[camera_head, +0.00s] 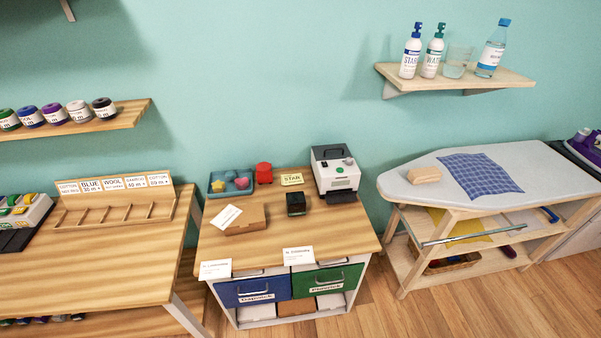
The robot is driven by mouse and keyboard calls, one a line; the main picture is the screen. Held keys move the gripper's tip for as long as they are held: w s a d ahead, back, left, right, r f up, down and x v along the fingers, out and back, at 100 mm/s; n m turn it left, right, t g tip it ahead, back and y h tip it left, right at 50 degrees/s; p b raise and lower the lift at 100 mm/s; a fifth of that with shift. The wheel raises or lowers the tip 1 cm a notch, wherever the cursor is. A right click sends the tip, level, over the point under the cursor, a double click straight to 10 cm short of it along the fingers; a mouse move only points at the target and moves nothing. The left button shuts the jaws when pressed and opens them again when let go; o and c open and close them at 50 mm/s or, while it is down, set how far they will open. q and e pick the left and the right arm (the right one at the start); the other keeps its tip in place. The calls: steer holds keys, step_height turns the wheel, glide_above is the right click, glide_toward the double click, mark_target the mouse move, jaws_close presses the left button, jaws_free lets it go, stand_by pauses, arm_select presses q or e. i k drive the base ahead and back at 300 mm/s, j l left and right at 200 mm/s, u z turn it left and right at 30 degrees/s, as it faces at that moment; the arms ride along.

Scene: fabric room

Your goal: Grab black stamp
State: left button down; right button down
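A small black stamp (297,203) with a dark green top edge stands on the wooden table (330,228) in the middle of the camera_head view. It sits right of a cardboard box and in front of a label reading STAR. No gripper shows in this view, and nothing touches the stamp.
Around the stamp are a cardboard box (247,218), a teal tray (231,183) with coloured shapes, a red object (264,173) and a white-and-black machine (335,172). Blue (250,290) and green (317,282) drawers sit below. An ironing board (420,189) stands right; the tabletop's front right is clear.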

mark_target(295, 202)
steer(key=i+l+u, duration=0.1)
steer(key=i+u, duration=0.25)
steer(key=i+l+u, duration=0.4)
steer(key=u, duration=0.25)
steer(key=k+j+u, duration=0.2)
steer(key=j, duration=0.15)
steer(key=i+l+z, duration=0.2)
steer(key=i+l, duration=0.05)
steer(key=l, duration=0.1)
